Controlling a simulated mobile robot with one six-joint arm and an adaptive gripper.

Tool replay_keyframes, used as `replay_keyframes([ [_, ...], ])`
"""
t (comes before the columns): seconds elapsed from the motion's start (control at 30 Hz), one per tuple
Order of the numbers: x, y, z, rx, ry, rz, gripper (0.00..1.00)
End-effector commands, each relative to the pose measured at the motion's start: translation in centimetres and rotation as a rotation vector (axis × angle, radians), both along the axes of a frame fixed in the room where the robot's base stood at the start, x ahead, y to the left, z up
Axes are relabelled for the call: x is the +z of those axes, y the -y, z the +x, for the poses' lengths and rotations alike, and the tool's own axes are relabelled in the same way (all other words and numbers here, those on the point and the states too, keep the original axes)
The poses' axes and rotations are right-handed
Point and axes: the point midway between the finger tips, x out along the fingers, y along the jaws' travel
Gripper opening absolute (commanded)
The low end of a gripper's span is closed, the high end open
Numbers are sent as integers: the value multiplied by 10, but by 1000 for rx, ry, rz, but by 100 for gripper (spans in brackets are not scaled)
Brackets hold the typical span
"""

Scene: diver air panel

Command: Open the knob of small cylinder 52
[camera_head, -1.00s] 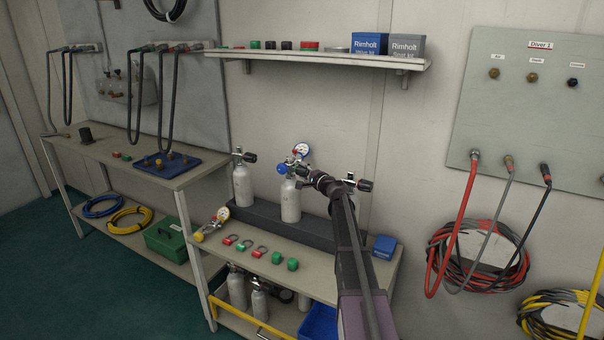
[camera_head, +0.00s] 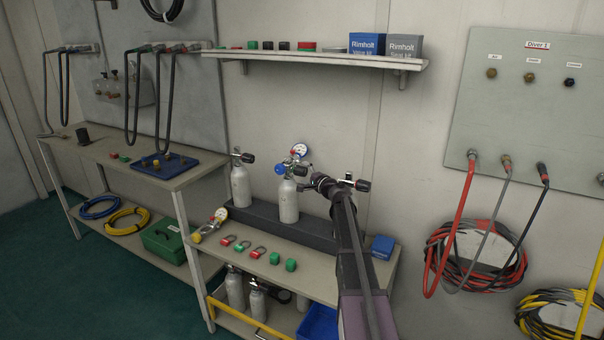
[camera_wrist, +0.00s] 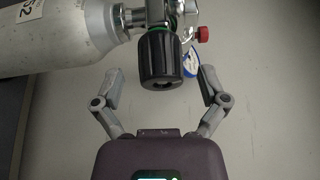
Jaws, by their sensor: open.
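Small cylinder 52 (camera_head: 289,203) stands upright on the dark rack of the bench, with a blue regulator and a gauge at its top. In the wrist view its grey body (camera_wrist: 60,30) lies across the top left, with part of the "52" label at the edge. Its black ribbed knob (camera_wrist: 160,58), with a green ring at its base, points toward my palm. My gripper (camera_wrist: 160,76) is open, one finger on each side of the knob, with gaps on both sides. In the head view my gripper (camera_head: 312,184) is just right of the valve.
Another cylinder (camera_head: 241,186) stands to the left on the rack (camera_head: 258,221). A further black knob (camera_head: 362,185) shows behind my arm. Padlocks (camera_head: 242,246) and green blocks (camera_head: 290,265) lie on the bench front. A shelf (camera_head: 310,58) hangs above.

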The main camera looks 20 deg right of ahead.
Motion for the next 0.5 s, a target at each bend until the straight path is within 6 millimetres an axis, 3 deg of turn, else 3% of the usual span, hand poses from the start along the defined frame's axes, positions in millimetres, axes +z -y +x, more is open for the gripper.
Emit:
replay_keyframes([
  [0.5,0,17,-79,-2,-1,0,93],
])
